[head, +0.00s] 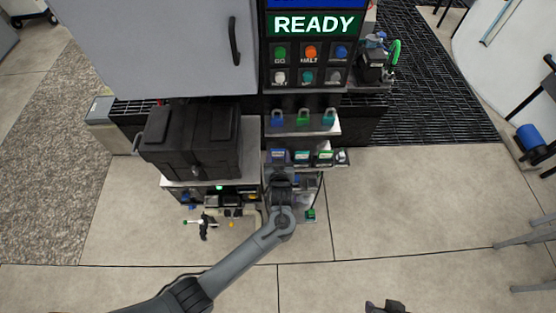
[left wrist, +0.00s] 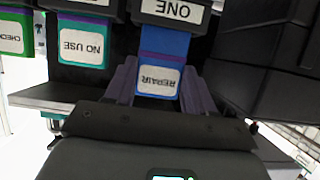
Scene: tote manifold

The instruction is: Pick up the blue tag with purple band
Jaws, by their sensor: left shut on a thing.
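In the head view, my left gripper (head: 280,170) is at the tag shelf, just in front of the blue tag (head: 277,155). A dark part at the bottom edge looks like my right gripper (head: 386,307); its fingers cannot be made out.
Beside the held tag hang a teal NO USE tag (left wrist: 84,42) and a green CHECK tag (left wrist: 14,34). A black case (head: 191,139) stands close on the left. Padlocks (head: 303,117) stand on the shelf above.

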